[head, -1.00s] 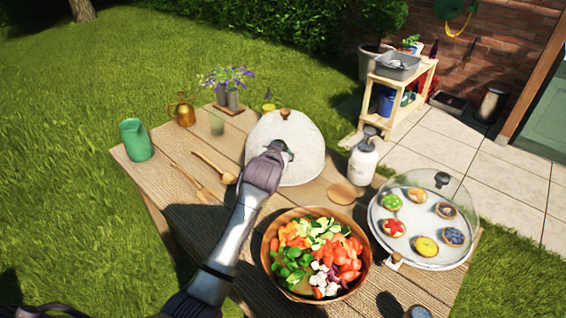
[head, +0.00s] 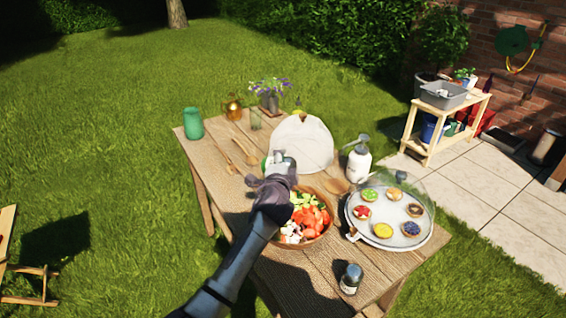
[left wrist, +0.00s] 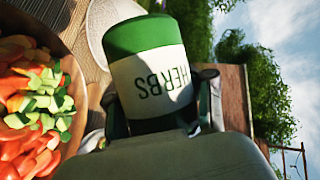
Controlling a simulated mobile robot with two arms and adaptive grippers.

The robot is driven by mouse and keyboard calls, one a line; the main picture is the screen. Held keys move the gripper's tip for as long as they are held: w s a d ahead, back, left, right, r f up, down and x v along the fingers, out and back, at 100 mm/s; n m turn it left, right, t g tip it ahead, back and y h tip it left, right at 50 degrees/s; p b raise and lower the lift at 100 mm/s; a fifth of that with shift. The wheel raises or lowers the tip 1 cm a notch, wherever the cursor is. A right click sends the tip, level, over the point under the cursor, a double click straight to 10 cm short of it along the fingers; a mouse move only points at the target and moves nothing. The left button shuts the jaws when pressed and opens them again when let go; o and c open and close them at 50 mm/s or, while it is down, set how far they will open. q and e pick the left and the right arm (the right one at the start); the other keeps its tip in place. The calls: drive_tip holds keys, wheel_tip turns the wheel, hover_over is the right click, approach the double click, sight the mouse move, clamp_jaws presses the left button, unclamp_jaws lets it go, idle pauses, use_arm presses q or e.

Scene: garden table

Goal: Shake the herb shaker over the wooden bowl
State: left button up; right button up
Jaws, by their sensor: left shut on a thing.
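My left gripper (head: 281,166) is shut on the herb shaker, which has a green cap and a white label reading HERBS in the left wrist view (left wrist: 150,85). The label text is upside down in that view. In the left wrist view the bowl (left wrist: 76,22) is at the left, beside the shaker. My right gripper is not in view.
A white dome (head: 302,146) stands behind the gripper, and a white pump bottle (head: 358,165) to its right. A tray of tarts (head: 392,212) under a clear cover is right of the bowl. A dark jar (head: 350,280) stands at the near edge. Wooden utensils (head: 245,152) lie at the left.

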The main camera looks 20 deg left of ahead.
use_arm(q)
drive_tip(key=m+t+b, duration=0.2)
drive_tip(key=m+b, duration=0.2)
drive_tip(key=m, duration=0.1)
drive_tip(key=d+f+m+t+h+b, duration=0.1)
drive_tip(key=m+t+b, duration=0.1)
drive_tip(key=m+b, duration=0.3)
drive_tip(key=d+f+m+t+h+b, duration=0.1)
drive_tip(key=m+b, duration=0.4)
drive_tip(key=m, duration=0.1)
drive_tip(key=shift+d+f+m+t, duration=0.1)
drive_tip(key=shift+f+m+t, duration=0.05)
drive_tip(key=shift+m+t, duration=0.25)
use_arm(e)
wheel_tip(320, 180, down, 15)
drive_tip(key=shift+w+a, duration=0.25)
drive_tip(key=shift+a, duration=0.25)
use_arm(q)
wheel_tip(320, 180, up, 5)
wheel_tip(320, 180, down, 5)
drive_tip(key=shift+f, duration=0.1)
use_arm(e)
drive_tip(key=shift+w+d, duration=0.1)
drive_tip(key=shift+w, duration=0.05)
use_arm(q)
drive_tip(key=shift+s+r, duration=0.1)
drive_tip(key=shift+r, duration=0.1)
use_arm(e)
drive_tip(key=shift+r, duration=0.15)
